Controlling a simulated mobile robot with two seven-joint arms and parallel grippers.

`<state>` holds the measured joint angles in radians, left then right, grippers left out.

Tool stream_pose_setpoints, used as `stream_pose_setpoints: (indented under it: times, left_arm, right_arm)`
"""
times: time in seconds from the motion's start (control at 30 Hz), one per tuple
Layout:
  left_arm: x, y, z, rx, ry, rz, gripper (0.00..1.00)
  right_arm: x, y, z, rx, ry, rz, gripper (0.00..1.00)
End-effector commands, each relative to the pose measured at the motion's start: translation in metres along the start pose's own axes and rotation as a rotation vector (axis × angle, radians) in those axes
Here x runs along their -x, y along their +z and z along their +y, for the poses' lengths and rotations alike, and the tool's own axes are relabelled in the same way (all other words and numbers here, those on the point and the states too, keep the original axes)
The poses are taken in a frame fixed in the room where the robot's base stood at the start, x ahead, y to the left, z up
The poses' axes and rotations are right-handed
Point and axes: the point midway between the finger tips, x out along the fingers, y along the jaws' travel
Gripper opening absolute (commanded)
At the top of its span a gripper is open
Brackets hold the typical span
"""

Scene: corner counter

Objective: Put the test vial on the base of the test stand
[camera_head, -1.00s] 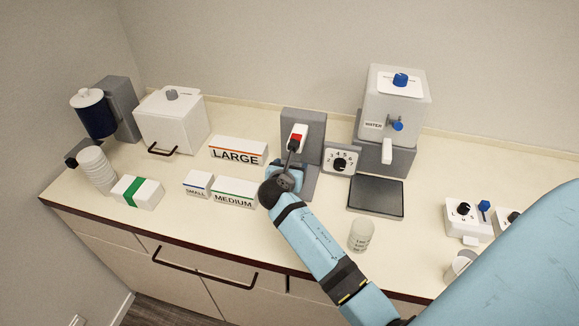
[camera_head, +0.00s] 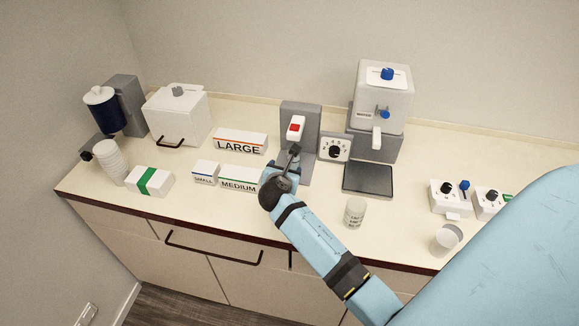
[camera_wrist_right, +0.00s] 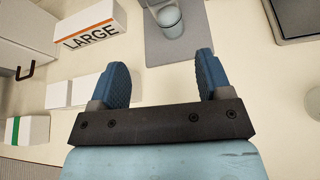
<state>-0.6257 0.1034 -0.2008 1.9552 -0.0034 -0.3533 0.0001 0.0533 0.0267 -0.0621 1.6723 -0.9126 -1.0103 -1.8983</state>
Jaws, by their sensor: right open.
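The test stand (camera_head: 313,125) is a grey upright with a white head and a red front, standing in the middle of the counter. Its grey base shows in the right wrist view (camera_wrist_right: 190,45). A small clear round vessel, seemingly the test vial (camera_wrist_right: 169,18), sits on that base, upright as far as I can tell. My right gripper (camera_wrist_right: 162,70) is open and empty, with its blue fingers apart and short of the vial. In the head view my right wrist and gripper cover the front of the stand, and the vial is hidden there. My left gripper is not in view.
Boxes marked LARGE (camera_head: 239,146), MEDIUM (camera_head: 238,179) and SMALL (camera_head: 204,173) stand left of the stand. A dial box (camera_head: 334,148) and water dispenser (camera_head: 383,95) stand right. A labelled cup (camera_head: 355,213) stands near the front edge, close to my right arm.

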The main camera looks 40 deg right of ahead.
Motion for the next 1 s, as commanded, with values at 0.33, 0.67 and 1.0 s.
stream_pose_setpoints:
  times: [0.33,0.67,1.0]
  left_arm:
    - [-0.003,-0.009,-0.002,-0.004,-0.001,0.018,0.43]
    - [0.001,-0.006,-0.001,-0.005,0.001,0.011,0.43]
    - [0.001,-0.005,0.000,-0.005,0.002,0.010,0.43]
  right_arm:
    - [0.119,-0.123,-0.043,-1.180,0.211,0.554,0.72]
    - [0.223,-0.207,-0.101,-2.115,-0.209,1.064,0.72]
    - [0.237,-0.214,-0.108,-2.256,-0.313,1.121,0.72]
